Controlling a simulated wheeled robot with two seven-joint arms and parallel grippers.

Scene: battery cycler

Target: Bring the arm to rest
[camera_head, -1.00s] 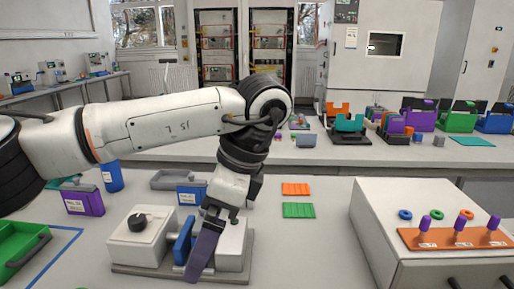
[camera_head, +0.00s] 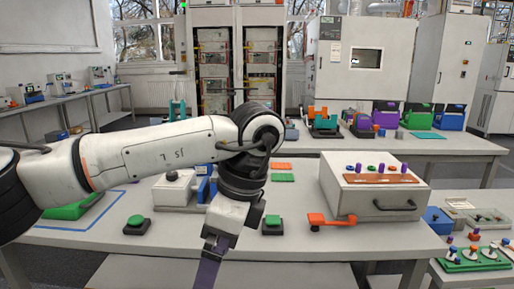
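My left arm comes in from the left and bends down at its wrist. My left gripper (camera_head: 217,246) points downward in front of the near bench. It appears shut on a flat dark purple strip (camera_head: 208,273), which hangs from the fingers and runs out of the bottom of the picture. The fingertips are small and partly merged with the strip. My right arm and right gripper are not in view.
The near bench (camera_head: 330,243) holds a cycler block with a black knob (camera_head: 173,177), green buttons (camera_head: 272,222), an orange lever (camera_head: 330,220) and a white drawer box (camera_head: 370,188). A small side table at right carries a green tray (camera_head: 472,261). Purple, green and blue bins stand on the far bench.

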